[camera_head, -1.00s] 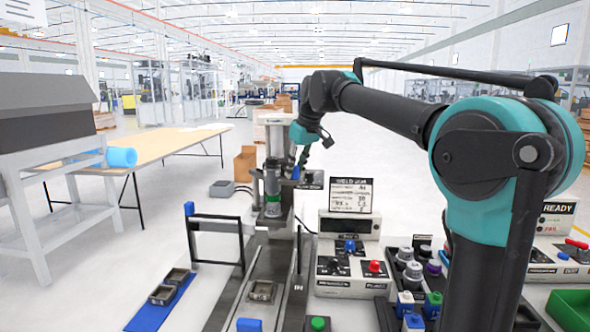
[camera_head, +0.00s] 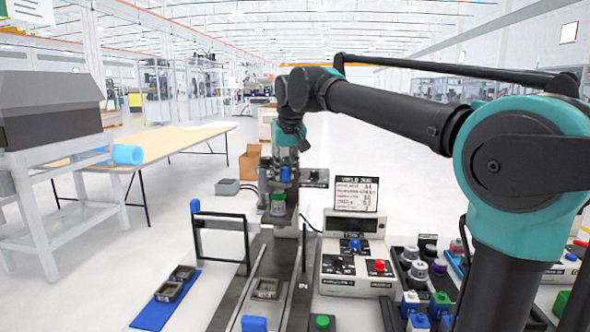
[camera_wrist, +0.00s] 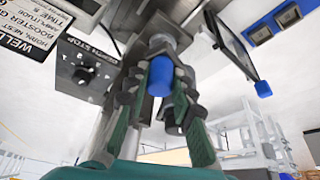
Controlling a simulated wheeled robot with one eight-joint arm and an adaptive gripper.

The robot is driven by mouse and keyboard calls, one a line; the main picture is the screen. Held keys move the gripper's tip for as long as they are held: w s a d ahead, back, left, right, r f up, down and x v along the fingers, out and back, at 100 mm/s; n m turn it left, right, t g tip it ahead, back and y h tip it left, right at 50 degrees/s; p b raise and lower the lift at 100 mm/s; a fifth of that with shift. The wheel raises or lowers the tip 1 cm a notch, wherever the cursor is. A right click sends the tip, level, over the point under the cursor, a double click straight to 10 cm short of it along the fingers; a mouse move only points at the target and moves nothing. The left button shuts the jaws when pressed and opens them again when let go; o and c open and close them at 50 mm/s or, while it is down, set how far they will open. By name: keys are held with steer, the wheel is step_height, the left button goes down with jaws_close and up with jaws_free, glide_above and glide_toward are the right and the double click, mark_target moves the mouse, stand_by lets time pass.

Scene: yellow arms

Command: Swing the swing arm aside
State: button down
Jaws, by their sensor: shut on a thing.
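The weld station's upright head (camera_head: 278,200) stands in the middle of the head view. My gripper (camera_head: 289,150) reaches down to it from above. In the wrist view my gripper (camera_wrist: 160,88) has its green fingers with dark pads closed around a blue-capped handle (camera_wrist: 159,76). This handle also shows as a small blue upright (camera_head: 285,174) in the head view.
A depth stop box (camera_wrist: 88,72) sits beside the handle. A black bar frame (camera_head: 222,222) with a blue tip stands at the left. A control box with a sign (camera_head: 352,255) is at the right, near several knobs. A blue strip (camera_head: 155,315) carries metal parts.

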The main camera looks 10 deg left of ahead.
steer(key=a+m+g+h, duration=0.1)
steer(key=a+m+h, duration=0.4)
steer(key=a+m, duration=0.9)
steer(key=shift+a+m, duration=0.4)
steer(key=shift+a, duration=2.85)
steer(key=c, duration=1.3)
jaws_free()
